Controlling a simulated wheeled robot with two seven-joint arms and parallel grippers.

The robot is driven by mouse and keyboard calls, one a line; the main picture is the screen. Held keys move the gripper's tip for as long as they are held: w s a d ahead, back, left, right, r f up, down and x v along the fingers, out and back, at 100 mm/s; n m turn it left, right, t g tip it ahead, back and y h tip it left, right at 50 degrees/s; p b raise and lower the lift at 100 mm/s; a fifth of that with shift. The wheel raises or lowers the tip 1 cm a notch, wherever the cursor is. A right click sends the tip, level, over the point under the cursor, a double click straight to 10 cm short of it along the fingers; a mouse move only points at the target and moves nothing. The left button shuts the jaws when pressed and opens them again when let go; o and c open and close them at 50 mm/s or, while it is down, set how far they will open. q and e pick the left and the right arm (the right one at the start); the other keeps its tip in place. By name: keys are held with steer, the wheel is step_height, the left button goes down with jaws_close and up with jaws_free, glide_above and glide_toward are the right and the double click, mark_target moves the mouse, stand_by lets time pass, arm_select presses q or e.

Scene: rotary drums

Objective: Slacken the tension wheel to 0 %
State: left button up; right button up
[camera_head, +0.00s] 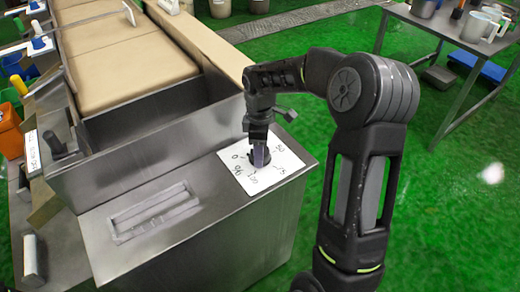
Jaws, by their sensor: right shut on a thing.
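The tension wheel (252,157) is a small dark knob on a white dial card (283,171) on top of the steel housing. The card carries marks around the knob; 0 is at its left, and 100, what looks like 75, and 50 are at its front and right. My right gripper (260,153) points down from above and is shut on the wheel. The gripper covers much of the knob, so I cannot tell which mark it points to. My left gripper is not in view.
The steel housing (215,235) has a slotted recess (155,212) left of the card. Behind stands an open steel trough (160,125) with a tan belt (125,60). A metal table (455,35) with mugs stands at the back right. Green floor (455,180) is clear at the right.

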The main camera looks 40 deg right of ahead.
steer(key=shift+n, duration=1.6)
steer(key=o, duration=1.4)
step_height(320, 180, up, 8)
steer(key=shift+f, duration=0.1)
